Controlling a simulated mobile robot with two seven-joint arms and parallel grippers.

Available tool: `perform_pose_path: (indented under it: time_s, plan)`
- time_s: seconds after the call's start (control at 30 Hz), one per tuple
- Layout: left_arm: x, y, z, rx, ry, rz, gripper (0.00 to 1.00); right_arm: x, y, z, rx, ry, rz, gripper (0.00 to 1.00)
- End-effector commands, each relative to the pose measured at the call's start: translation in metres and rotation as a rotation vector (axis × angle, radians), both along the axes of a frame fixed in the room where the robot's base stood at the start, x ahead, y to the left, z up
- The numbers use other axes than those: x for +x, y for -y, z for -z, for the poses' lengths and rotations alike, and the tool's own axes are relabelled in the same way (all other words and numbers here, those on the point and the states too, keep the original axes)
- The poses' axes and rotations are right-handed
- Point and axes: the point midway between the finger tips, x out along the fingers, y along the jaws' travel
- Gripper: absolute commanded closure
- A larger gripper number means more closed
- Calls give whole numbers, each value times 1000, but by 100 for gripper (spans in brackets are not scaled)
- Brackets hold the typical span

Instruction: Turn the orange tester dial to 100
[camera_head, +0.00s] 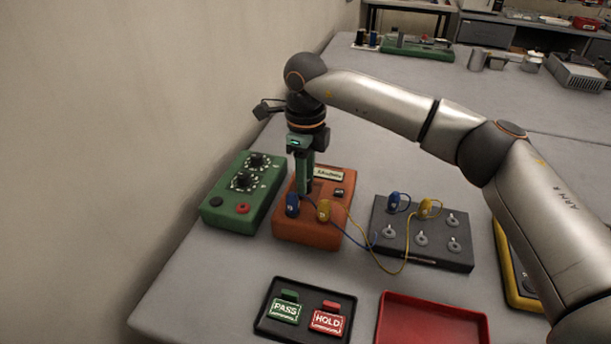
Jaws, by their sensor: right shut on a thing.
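The orange tester (321,234) stands on the grey table, left of centre. It has a small label window on its upper face and a blue and a yellow plug in its front part. My right gripper (305,189) points down onto the tester's top face. It is shut on the tester's dial, which the fingers hide, so I cannot read its setting. My left gripper is not in view.
A green box (241,194) with two dials stands close left of the tester. Blue and yellow wires run to a black terminal board (423,232) at the right. A black tray (306,310) with PASS and HOLD tags and a red tray (433,319) lie in front. A wall rises at left.

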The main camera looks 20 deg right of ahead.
Motion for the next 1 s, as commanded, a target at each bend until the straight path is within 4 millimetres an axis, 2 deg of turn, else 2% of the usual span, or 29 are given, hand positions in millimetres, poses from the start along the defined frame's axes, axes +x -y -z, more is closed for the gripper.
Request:
perform_pose_path:
  time_s: [0.5, 0.53, 0.77, 1.0]
  plan:
    - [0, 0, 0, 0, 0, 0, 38, 1, 1, -1, -1, 2, 23, 100]
    - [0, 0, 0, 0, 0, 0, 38, 1, 1, -1, -1, 2, 23, 64]
    - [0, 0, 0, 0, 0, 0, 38, 0, 1, -1, -1, 1, 21, 38]
    - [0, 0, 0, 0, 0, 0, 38, 0, 0, 0, 0, 0, 19, 36]
